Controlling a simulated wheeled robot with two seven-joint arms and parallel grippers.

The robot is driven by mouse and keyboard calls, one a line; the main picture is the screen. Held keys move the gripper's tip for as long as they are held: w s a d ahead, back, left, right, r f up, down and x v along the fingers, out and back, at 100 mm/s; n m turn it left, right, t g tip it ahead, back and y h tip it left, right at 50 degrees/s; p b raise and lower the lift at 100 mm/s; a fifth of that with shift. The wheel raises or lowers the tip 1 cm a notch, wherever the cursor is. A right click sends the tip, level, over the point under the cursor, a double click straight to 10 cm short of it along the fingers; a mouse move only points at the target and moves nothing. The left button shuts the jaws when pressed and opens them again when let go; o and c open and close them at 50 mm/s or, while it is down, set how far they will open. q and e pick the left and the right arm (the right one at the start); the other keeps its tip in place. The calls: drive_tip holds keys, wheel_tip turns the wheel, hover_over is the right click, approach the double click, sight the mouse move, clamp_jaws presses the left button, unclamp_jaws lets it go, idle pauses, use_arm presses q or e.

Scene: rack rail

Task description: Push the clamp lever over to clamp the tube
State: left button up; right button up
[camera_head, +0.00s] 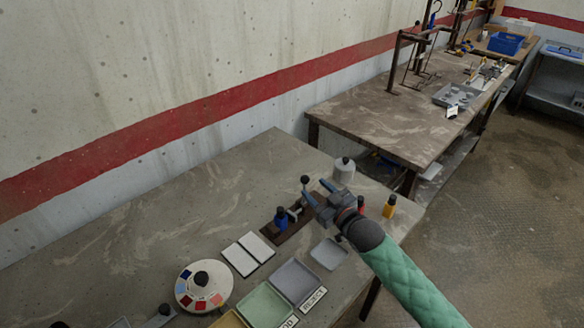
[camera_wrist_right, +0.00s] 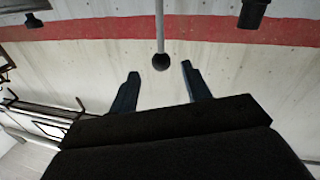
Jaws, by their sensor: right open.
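The clamp (camera_head: 294,213) sits on a dark brown base (camera_head: 273,234) on the near table. Its lever ends in a black ball knob (camera_head: 305,180) and stands roughly upright. A blue tube-like piece with a dark top (camera_head: 281,219) stands on the base beside the clamp. My right gripper (camera_head: 314,188) is open, just right of the knob. In the right wrist view the lever knob (camera_wrist_right: 161,62) shows between the two spread fingers (camera_wrist_right: 159,70), apart from both. I cannot tell how deep it lies between them. My left gripper is not clearly visible.
A white bottle (camera_head: 344,171) and a yellow bottle (camera_head: 389,207) stand near my right gripper. White plates (camera_head: 241,260), a grey tray (camera_head: 311,284), a green tray (camera_head: 258,307) and a round colour-patched dial (camera_head: 186,299) lie nearer. The table's back left is clear.

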sight(304, 180)
drive_tip(key=b+x, duration=0.1)
drive_tip(key=x, duration=0.5)
drive_tip(key=shift+a+b, duration=0.15)
drive_tip(key=shift+b, duration=0.25)
use_arm(q)
drive_tip(key=shift+w+d+r, duration=0.15)
drive_tip(key=shift+d+r, duration=0.05)
drive_tip(key=shift+r, duration=0.75)
drive_tip(key=shift+w+d+r, duration=0.15)
drive_tip(key=shift+r, duration=0.85)
drive_tip(key=shift+w+d+r, duration=0.15)
drive_tip(key=shift+d+r, duration=0.05)
drive_tip(key=shift+r, duration=0.75)
use_arm(e)
drive_tip(key=shift+x, duration=0.85)
clamp_jaws()
